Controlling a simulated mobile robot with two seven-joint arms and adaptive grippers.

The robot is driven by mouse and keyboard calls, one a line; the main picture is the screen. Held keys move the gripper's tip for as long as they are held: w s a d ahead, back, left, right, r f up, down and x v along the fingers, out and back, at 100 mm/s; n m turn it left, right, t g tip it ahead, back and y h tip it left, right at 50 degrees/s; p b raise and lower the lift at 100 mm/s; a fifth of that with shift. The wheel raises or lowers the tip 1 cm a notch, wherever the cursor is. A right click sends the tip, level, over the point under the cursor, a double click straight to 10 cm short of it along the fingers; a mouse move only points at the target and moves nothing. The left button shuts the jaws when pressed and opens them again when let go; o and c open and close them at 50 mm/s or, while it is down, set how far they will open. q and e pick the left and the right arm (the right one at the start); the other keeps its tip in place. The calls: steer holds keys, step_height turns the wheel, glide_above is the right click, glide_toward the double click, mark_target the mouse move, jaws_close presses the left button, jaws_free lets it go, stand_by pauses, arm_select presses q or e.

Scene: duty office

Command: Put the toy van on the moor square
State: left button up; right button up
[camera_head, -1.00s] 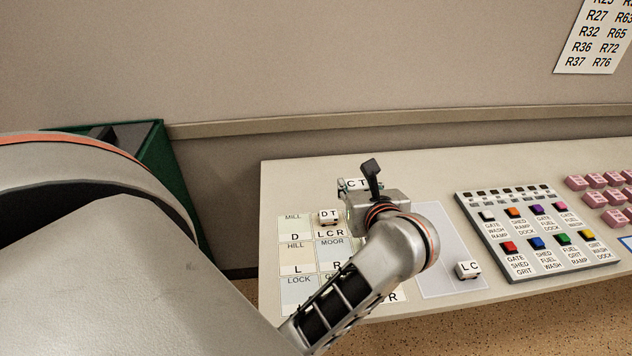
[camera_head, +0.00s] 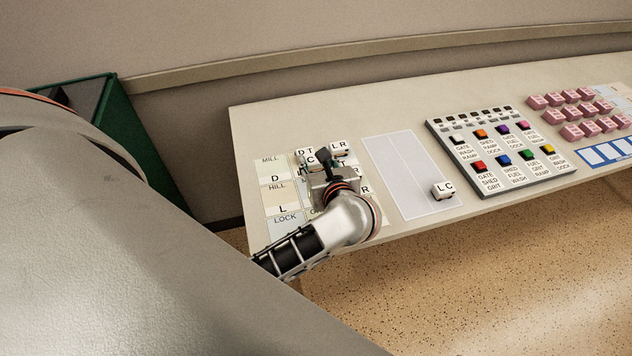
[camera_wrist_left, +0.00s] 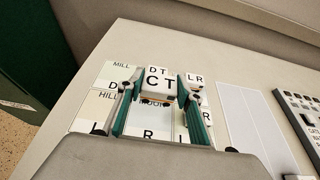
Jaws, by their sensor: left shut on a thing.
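A white toy van marked CT (camera_wrist_left: 160,84) is held between the green-padded fingers of my left gripper (camera_wrist_left: 160,95). In the head view, the left gripper (camera_head: 322,168) is over the lettered board and largely covers the CT van. The moor square (camera_wrist_left: 150,122) shows between the fingers in the left wrist view, its name just below the van. Whether the van touches the board cannot be told. The right gripper is not in view.
A van marked DT (camera_wrist_left: 157,70) and one marked LR (camera_wrist_left: 195,77) stand close behind the held van. A van marked LC (camera_head: 444,190) stands on the bare grey panel (camera_head: 400,165). A button box (camera_head: 500,150) and pink blocks (camera_head: 575,115) are farther right.

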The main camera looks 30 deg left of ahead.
mark_target(316, 169)
arm_select(q)
step_height(316, 169, down, 3)
steer(key=shift+b, duration=0.75)
steer(key=shift+f, duration=0.2)
steer(key=shift+f+b, duration=0.3)
steer(key=shift+b, duration=0.05)
step_height(316, 169, down, 4)
steer(key=shift+r+b, duration=0.25)
steer(key=shift+b, duration=1)
steer(key=shift+f, duration=0.2)
steer(key=shift+r, duration=0.1)
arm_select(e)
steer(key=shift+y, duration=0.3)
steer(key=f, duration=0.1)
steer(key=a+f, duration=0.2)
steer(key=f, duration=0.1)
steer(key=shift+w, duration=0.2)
arm_select(q)
steer(key=shift+f, duration=0.2)
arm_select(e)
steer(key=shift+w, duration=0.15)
